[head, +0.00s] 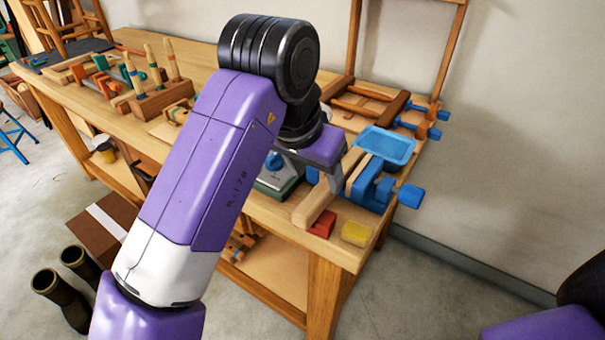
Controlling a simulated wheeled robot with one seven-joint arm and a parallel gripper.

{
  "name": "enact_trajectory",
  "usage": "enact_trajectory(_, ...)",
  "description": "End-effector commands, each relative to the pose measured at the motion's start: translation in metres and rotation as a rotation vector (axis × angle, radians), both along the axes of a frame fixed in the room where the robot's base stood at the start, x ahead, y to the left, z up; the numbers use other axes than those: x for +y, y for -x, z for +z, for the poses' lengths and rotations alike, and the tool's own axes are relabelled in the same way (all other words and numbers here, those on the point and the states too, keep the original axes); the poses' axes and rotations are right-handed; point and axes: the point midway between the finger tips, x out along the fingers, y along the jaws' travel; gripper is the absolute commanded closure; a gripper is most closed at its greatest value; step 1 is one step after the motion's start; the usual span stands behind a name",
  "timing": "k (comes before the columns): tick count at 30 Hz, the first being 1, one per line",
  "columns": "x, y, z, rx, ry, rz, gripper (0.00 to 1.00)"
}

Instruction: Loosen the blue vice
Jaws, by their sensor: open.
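The blue vice (369,189) is at the right front end of the wooden workbench, with pale wooden jaws (314,206) on its left side and a blue block-like end (411,195) sticking out at the right. My gripper (324,172) is just to the left of and above the vice, over the wooden jaws. It is open, and one grey finger shows pointing down close to the jaws. The other finger is mostly hidden by my arm. I cannot tell whether the finger touches the wood. Nothing shows held in my gripper.
A blue tray (386,146) sits just behind the vice. A red block (322,224) and a yellow block (356,233) lie at the bench's front corner. A wooden chair frame (372,99) with blue clamps (421,131) stands behind. A tool rack (161,100) is at left.

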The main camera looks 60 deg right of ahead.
Motion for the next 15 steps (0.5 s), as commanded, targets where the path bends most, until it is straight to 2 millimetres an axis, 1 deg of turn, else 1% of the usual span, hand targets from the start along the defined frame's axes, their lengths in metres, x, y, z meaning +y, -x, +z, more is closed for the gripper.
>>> enact_trajectory(2, 0.003, 0.0, -0.004, 0.001, -0.017, 0.0, 0.42)
enact_trajectory(4, 0.001, 0.0, -0.01, 0.002, -0.019, -0.001, 0.42)
enact_trajectory(15, -0.019, 0.0, -0.057, 0.001, -0.015, 0.001, 0.42)
